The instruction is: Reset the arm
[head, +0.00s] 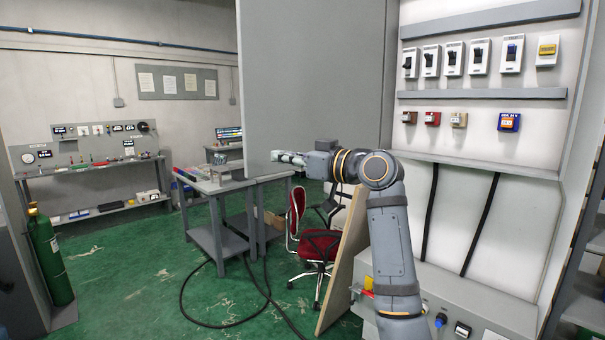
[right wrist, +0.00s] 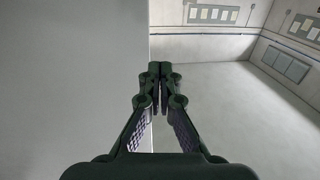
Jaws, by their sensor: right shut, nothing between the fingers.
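My right arm rises from the lower right of the head view and bends to the left at its elbow. My right gripper (head: 289,158) points left in front of the tall grey cabinet door (head: 310,70). In the right wrist view my right gripper (right wrist: 159,72) is shut, its fingertips together with nothing between them. The grey door panel (right wrist: 75,80) fills the left of that view. My left gripper is not in view.
A wall panel of switches (head: 479,56) is at the right, above a grey control box (head: 460,295). A grey table (head: 225,182), a red chair (head: 318,243) and a leaning board (head: 343,260) stand beyond the arm. A green gas cylinder (head: 49,255) is at left. Green floor is open in between.

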